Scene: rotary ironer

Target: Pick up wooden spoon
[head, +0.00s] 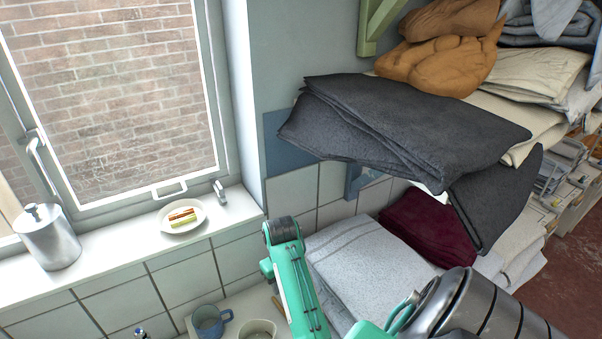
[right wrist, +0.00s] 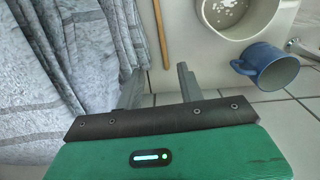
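The wooden spoon (right wrist: 162,34) shows in the right wrist view as a thin brown stick on the pale counter, between the grey cloth and a white bowl. Its near end lies just beyond the gap between my right gripper's fingertips (right wrist: 159,80). Those grey fingers are apart, with nothing held between them. In the head view only a short piece of the spoon (head: 277,304) shows beside my green right arm, which hides the rest. The right gripper's fingers cannot be made out there. My left gripper is in neither view.
A blue mug (right wrist: 268,66) and the white bowl (right wrist: 232,30) stand right of the spoon. Grey folded cloth (right wrist: 55,75) lies close on its left. In the head view, dark folded fabric (head: 400,125) overhangs the right side; a plate (head: 182,227) and metal canister (head: 48,240) occupy the windowsill.

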